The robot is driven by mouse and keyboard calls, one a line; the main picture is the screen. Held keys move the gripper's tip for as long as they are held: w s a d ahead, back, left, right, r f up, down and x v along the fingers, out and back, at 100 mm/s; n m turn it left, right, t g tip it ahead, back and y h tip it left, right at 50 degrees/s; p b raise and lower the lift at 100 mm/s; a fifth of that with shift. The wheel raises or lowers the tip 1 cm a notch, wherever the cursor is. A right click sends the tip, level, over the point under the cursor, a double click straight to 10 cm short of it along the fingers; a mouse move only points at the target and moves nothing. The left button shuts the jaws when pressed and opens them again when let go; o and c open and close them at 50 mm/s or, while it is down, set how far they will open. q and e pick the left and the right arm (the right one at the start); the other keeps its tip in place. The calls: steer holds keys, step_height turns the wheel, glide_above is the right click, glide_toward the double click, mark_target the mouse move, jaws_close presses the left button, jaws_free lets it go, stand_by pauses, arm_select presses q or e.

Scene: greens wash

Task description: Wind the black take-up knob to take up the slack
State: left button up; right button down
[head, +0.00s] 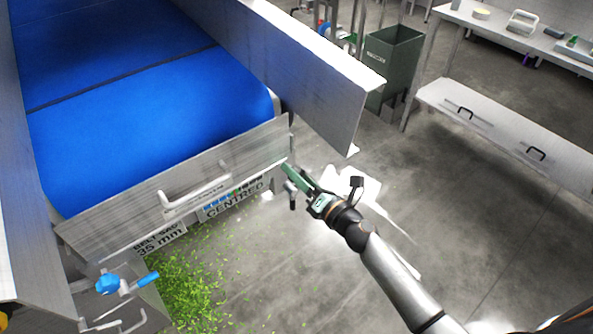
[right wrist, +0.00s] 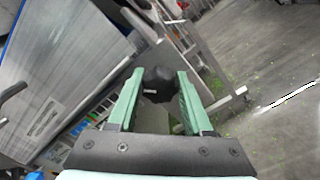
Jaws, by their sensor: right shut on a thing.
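The black take-up knob (right wrist: 160,84) shows in the right wrist view between the two green fingers of my right gripper (right wrist: 160,92). The fingers are shut on its sides. In the head view my right gripper (head: 290,186) is at the right front corner of the conveyor, and I cannot make out the knob there. The blue belt (head: 150,120) lies flat behind a steel front plate with a handle (head: 195,196). Signs under the plate read "BELT SAG 35 mm" (head: 160,241) and "CENTRED" (head: 236,201). My left gripper is not in view.
Green leaf scraps (head: 200,280) cover the floor below the conveyor's front. A steel side guard (head: 315,85) runs above and behind my right gripper. A blue valve handle (head: 108,284) is at the lower left. A dark green bin (head: 392,55) stands farther back. The floor at right is open.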

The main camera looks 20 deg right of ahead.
steer(key=m+p, duration=0.1)
steer(key=m, duration=0.2)
steer(key=shift+m, duration=0.4)
steer(key=m+p, duration=0.1)
steer(key=m, duration=0.4)
steer(key=m+p, duration=0.2)
steer(key=m, duration=0.3)
steer(key=shift+m, duration=0.4)
steer(key=shift+f+m+p, duration=0.1)
steer(key=shift+m+p, duration=0.6)
steer(key=shift+m, duration=1.2)
steer(key=shift+c, duration=1.6)
jaws_free()
steer(key=v, duration=1.2)
steer(key=shift+s, duration=0.25)
